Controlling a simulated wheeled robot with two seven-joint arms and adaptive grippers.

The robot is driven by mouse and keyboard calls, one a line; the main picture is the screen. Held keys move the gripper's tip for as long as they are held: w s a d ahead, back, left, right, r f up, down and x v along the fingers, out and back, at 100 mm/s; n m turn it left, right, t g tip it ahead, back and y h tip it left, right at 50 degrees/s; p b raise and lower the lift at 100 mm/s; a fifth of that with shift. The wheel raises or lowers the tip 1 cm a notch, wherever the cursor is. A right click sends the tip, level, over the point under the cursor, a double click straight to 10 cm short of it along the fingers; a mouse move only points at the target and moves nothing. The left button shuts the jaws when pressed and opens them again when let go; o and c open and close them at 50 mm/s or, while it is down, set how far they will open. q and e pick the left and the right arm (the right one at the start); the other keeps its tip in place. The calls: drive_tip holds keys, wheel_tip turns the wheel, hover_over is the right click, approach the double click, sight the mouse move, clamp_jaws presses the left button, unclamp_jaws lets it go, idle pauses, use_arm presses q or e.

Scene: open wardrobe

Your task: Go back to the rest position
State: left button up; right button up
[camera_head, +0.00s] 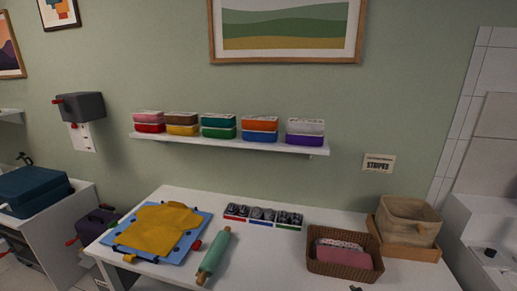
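Neither of my grippers can be made out in the head view. A small dark shape shows at the bottom edge in front of the basket, too little of it to identify. The white table (273,251) carries a blue board with a yellow cloth (160,226) on it, a green rolling pin (214,255) and a brown wicker basket (325,267) with pink and patterned folded cloth inside. No arm is seen touching any of these.
A wall shelf (230,144) holds several coloured boxes. Small dark items in coloured trays (262,215) stand at the table's back. A beige fabric bin (408,221) is at the right. A blue case (32,190) rests on a white cabinet at the left. The table's middle is mostly clear.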

drive_tip(key=s+f+m+g+y, duration=0.1)
drive_tip(key=s+f+m+g, duration=0.15)
drive_tip(key=s, duration=0.35)
drive_tip(key=s+f+m+g+y, duration=0.1)
drive_tip(key=s+f+g, duration=0.2)
drive_tip(key=s, duration=0.4)
drive_tip(key=s+f+g, duration=0.2)
drive_tip(key=s+f, duration=0.1)
drive_tip(key=f, duration=3.1)
drive_tip(key=s+d+f, duration=0.3)
drive_tip(key=s+f, duration=1.6)
drive_tip(key=s, duration=0.3)
drive_tip(key=shift+d+n+g+h, duration=0.2)
drive_tip(key=shift+n+g+h, duration=0.15)
drive_tip(key=shift+n, duration=0.1)
